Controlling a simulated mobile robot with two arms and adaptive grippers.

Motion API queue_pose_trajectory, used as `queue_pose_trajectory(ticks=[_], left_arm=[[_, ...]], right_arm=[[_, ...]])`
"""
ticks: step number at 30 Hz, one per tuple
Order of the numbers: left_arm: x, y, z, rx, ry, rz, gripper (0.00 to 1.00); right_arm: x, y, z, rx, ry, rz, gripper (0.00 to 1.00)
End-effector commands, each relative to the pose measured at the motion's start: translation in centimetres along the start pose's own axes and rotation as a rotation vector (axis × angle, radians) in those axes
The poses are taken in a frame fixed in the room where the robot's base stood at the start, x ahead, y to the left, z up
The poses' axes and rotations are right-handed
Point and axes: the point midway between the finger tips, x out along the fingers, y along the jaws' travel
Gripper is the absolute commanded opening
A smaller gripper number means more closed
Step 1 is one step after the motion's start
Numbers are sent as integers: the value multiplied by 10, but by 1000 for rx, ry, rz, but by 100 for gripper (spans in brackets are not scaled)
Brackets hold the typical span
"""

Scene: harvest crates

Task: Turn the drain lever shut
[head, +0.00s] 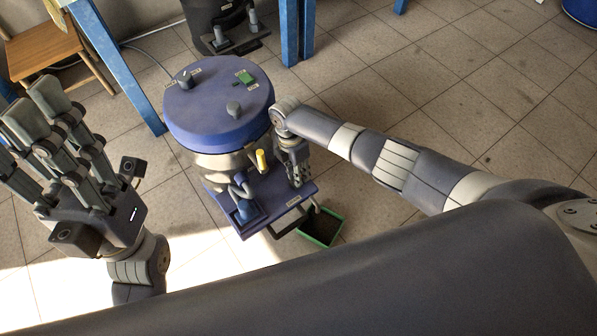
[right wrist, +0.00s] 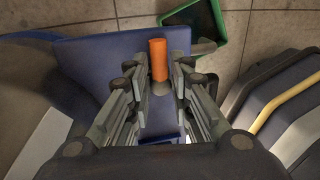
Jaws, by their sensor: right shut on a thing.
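The blue round-lidded machine (head: 215,95) stands left of centre in the head view, with a blue shelf (head: 283,203) low on its front. My right gripper (head: 297,172) is at its right front side, pointing down over the shelf. In the right wrist view, its fingers (right wrist: 160,85) are closed around an upright orange handle (right wrist: 158,58), which looks like the drain lever's grip. The gripper hides this handle in the head view. A yellow handle (head: 261,160) stands apart, left of the gripper. My left gripper (head: 48,125) is open and empty at the left.
A green-rimmed tray (head: 322,226) lies on the floor beside the shelf; its rim also shows in the right wrist view (right wrist: 219,22). A blue tap-like fitting (head: 243,200) stands on the shelf. A wooden chair (head: 45,50) and blue posts are behind.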

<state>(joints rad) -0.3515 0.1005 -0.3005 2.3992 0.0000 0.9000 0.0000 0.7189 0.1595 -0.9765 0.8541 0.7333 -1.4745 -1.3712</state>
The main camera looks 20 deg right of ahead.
Motion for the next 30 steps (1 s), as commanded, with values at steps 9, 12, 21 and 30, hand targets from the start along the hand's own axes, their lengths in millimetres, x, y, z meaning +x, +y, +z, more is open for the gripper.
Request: queue_pose_trajectory(ticks=[9,12,21,30], left_arm=[[0,0,0,1,1,1,40],[0,0,0,1,2,1,40],[1,0,-1,1,3,1,40],[2,0,-1,2,6,0,40]], right_arm=[[1,0,-1,-9,-1,-2,0],[1,0,-1,-9,-1,-2,0],[0,0,-1,-7,-1,-1,35],[-18,1,-1,-9,0,3,35]])
